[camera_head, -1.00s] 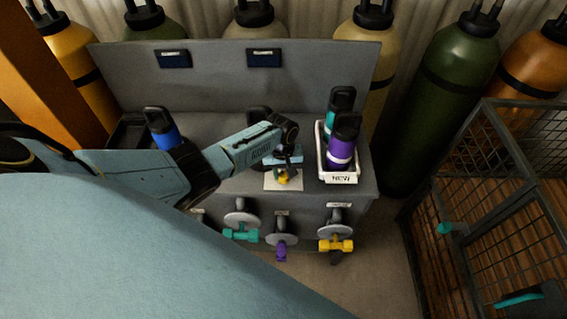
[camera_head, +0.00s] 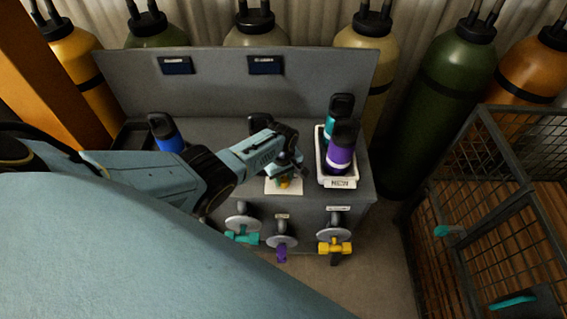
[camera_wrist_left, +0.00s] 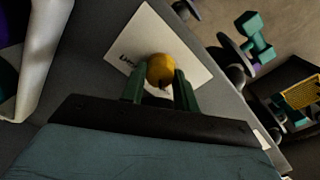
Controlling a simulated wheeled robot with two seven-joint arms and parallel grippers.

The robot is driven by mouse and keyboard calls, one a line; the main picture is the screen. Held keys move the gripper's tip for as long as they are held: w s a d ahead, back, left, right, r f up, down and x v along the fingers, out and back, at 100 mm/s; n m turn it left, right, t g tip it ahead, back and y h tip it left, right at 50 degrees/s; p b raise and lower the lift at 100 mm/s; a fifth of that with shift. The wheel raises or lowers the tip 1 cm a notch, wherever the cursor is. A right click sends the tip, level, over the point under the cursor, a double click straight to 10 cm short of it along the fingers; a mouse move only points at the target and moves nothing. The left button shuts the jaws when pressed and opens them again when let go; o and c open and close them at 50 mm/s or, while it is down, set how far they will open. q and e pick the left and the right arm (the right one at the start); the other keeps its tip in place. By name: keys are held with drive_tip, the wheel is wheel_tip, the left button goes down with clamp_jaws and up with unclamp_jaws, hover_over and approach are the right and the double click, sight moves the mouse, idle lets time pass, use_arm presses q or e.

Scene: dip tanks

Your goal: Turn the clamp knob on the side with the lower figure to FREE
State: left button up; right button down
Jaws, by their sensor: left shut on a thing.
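Three knobs on round grey discs stick out of the bench front: a teal one (camera_head: 243,238), a purple one (camera_head: 281,255) and a yellow one (camera_head: 335,249). Two dark blue panels, a left one (camera_head: 174,66) and a right one (camera_head: 265,65), are on the backboard; their lettering is too small to read. My left gripper (camera_head: 286,180) is over a white card (camera_head: 270,187) on the bench top. Its green fingers are shut on a small yellow round thing (camera_wrist_left: 161,70), seen above the card in the left wrist view. My right gripper is not in view.
A white tray (camera_head: 338,183) with a teal bottle (camera_head: 341,105) and a purple bottle (camera_head: 341,153) stands right of my left gripper. A blue bottle (camera_head: 168,135) stands at the left. A wire cage (camera_head: 490,200) is at the right; tanks line the back.

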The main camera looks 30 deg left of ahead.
sight(282, 179)
use_arm(q)
drive_tip(key=shift+w+a, duration=0.1)
drive_tip(key=o, duration=0.8)
drive_tip(key=shift+c, duration=0.2)
drive_tip(key=shift+o, duration=1.1)
drive_tip(key=shift+r+p, duration=0.35)
drive_tip(key=shift+r, duration=0.2)
wheel_tip(282, 179, up, 12)
drive_tip(key=p, duration=0.4)
drive_tip(key=shift+s+r, duration=0.15)
drive_tip(key=shift+s, duration=0.1)
drive_tip(key=shift+a, duration=0.1)
